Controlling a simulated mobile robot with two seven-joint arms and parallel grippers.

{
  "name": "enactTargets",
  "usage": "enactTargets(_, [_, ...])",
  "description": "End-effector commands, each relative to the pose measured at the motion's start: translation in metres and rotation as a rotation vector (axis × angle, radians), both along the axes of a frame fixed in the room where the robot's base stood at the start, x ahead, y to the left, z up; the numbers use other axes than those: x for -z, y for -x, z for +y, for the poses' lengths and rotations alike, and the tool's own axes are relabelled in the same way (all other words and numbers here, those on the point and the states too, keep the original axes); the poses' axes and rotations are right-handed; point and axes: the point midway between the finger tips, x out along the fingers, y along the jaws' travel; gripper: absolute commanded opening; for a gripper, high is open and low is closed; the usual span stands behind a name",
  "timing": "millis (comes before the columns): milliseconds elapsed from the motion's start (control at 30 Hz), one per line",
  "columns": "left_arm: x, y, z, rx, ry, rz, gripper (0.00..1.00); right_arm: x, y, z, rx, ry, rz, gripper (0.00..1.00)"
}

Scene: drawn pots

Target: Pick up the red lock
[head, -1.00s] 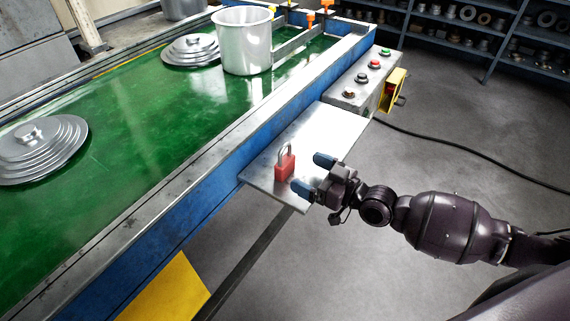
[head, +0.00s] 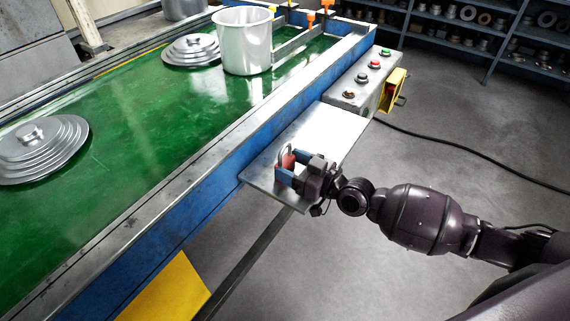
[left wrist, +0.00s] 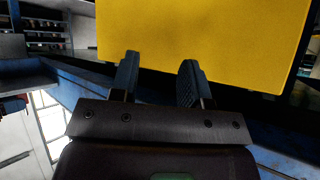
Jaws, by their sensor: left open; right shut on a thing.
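The red lock (head: 288,161), a padlock with a grey metal shackle, stands upright on the metal side shelf (head: 325,135) beside the conveyor. My right gripper (head: 284,168) is shut on its red body, with a blue finger on either side of it. The fingers hide part of the body, and I cannot see a gap between the lock and the shelf. My left gripper (left wrist: 160,82) shows only in the left wrist view; it is open and empty, in front of a yellow panel (left wrist: 200,40).
The green conveyor (head: 130,130) carries a metal pot (head: 243,45) and stacked lids (head: 40,150). A button box (head: 362,82) with a yellow part stands past the shelf's far end. A black cable (head: 450,160) crosses the floor. The floor on the right is mostly clear.

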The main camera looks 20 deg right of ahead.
Motion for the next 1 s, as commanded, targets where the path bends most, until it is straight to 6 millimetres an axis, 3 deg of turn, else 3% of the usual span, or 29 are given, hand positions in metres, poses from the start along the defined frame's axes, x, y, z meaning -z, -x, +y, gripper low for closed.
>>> enactTargets(333, [-0.003,-0.002,-0.001,-0.002,0.004,-0.006,0.43,-0.003,0.0,0.0,0.0,-0.001,-0.002,0.36])
enactTargets(500, [-0.012,-0.005,-0.001,-0.003,0.005,-0.019,0.43,-0.021,0.0,0.0,0.0,-0.002,-0.006,0.36])
enactTargets(667, [-0.004,0.001,0.0,-0.006,0.004,-0.003,0.43,-0.014,0.024,-0.019,0.001,0.003,0.002,0.36])
enactTargets(1000, [0.0,0.004,0.0,-0.006,0.003,0.006,0.43,-0.014,0.092,-0.072,0.0,0.004,0.003,0.36])
